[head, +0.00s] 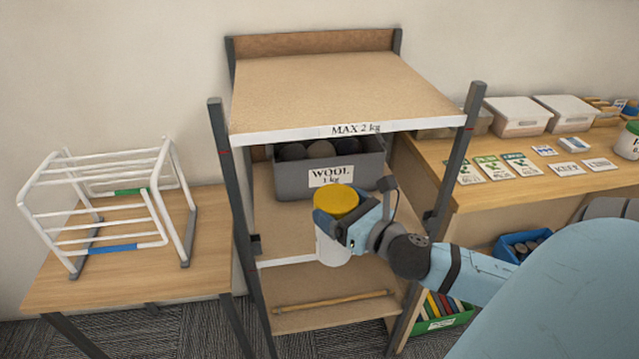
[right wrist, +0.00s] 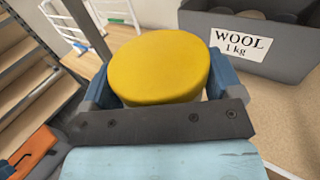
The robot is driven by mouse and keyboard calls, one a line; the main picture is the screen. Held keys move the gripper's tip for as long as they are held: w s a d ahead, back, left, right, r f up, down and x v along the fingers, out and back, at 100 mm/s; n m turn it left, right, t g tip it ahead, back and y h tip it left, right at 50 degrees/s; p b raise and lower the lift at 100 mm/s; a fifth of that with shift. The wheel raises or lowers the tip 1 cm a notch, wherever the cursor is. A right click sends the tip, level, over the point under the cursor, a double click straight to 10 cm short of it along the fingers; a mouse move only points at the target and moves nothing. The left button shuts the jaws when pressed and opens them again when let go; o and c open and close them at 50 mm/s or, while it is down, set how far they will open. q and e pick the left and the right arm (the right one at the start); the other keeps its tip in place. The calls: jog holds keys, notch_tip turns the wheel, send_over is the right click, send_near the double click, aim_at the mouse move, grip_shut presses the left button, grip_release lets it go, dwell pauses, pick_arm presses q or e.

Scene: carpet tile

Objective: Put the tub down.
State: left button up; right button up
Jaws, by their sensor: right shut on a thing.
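The tub is white with a yellow lid (head: 336,201). In the head view its white side (head: 333,247) shows below my right gripper (head: 338,222), in front of the middle shelf's front edge. The right gripper is shut on the tub, with one blue finger on each side. In the right wrist view the yellow lid (right wrist: 158,68) fills the middle between the fingers, and the tub's lower part is hidden. The tub looks upright. I cannot tell whether its base touches anything. My left gripper is not in view.
A grey bin (head: 285,179) labelled WOOL 1 kg stands at the back of the middle shelf (head: 280,225). The top shelf (head: 320,88), marked MAX 2 kg, is empty. A white rack (head: 110,215) stands on the left table. The right table (head: 480,190) holds cards and boxes.

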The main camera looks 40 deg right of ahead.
jog(key=w+f, duration=0.3)
jog(key=w, duration=1.3)
jog(key=shift+w+a, duration=0.2)
jog(key=shift+a, duration=0.15)
jog(key=shift+f, duration=0.15)
